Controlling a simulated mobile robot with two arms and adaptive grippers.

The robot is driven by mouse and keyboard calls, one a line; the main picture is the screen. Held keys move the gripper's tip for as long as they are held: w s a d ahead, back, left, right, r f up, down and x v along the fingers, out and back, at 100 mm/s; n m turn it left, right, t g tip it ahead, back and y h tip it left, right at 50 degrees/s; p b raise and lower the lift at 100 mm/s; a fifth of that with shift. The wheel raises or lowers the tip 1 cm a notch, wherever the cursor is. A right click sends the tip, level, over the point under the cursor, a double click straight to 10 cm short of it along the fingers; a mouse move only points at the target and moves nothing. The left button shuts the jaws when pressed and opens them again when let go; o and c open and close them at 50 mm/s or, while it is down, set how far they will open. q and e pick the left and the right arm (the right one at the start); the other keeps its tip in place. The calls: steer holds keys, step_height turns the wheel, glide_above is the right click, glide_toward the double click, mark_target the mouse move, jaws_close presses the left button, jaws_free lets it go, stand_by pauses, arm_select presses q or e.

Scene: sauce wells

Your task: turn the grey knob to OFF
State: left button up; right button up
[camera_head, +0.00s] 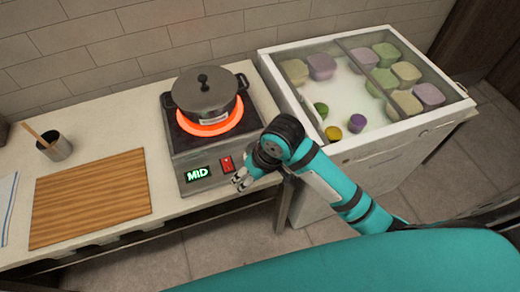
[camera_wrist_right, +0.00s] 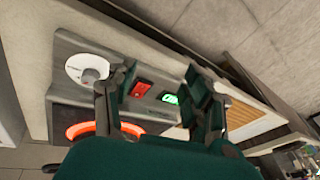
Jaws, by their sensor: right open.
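The grey knob (camera_wrist_right: 88,70) shows in the right wrist view as a round pale dial with a grey grip across it, on the stove's front panel. In the head view my right gripper and wrist hide it. My right gripper (camera_wrist_right: 158,82) is open and empty. The knob lies outside its jaws, to the left of the left finger in the wrist view. In the head view the right gripper (camera_head: 241,180) hangs over the panel's right part. The stove (camera_head: 187,150) shows a green MID display (camera_head: 197,174), and its ring (camera_head: 215,127) glows orange-red.
A red switch (camera_head: 227,164) sits beside the display. A lidded grey pot (camera_head: 204,96) stands on the ring. A wooden board (camera_head: 92,197) and a cup (camera_head: 56,148) are to the left. A glass-topped freezer (camera_head: 345,150) stands to the right.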

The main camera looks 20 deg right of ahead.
steer(key=w+d+r+m+g+h, duration=0.25)
steer(key=w+d+r, duration=0.35)
steer(key=w+r, duration=0.55)
arm_select(q)
steer(key=shift+w+a+r+p, duration=0.15)
steer(key=shift+a+r+p, duration=0.35)
steer(key=shift+r+p, duration=0.4)
arm_select(e)
steer(key=shift+t+h, duration=0.25)
steer(key=shift+h, duration=0.1)
steer(key=f, duration=1.8)
steer(key=shift+w+a+f, duration=0.1)
steer(key=shift+a, duration=0.15)
jaws_close()
